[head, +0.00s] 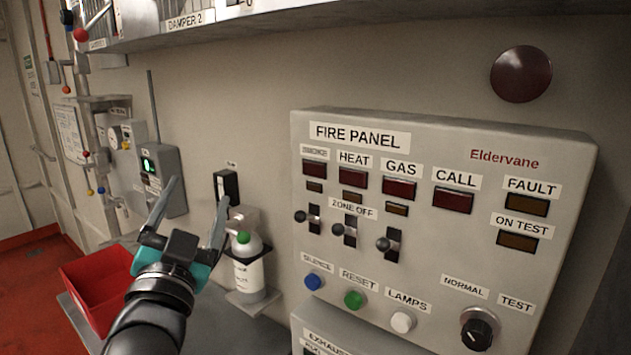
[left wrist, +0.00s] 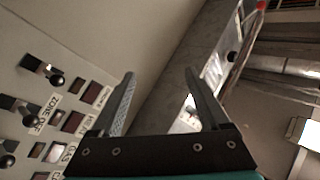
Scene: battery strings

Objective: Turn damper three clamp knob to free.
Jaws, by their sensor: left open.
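I cannot make out the damper three clamp knob in either view. A shelf-like unit labelled DAMPER 2 (head: 185,20) runs along the top edge of the head view, and its upper part is cut off. Another label to its right is cut off by the top edge and unreadable. My left gripper (head: 198,191) is open and empty, fingers pointing up, in front of the wall left of the fire panel and below the damper unit. Its open fingers also show in the left wrist view (left wrist: 159,73), with nothing between them. My right gripper is not in view.
The fire panel (head: 450,155) with switches and buttons stands out at the right. A white bottle with a green top (head: 247,262) is beside my left gripper. A red bin (head: 95,285) sits lower left. A red ball handle (head: 81,35) hangs upper left. Bare wall lies below the damper unit.

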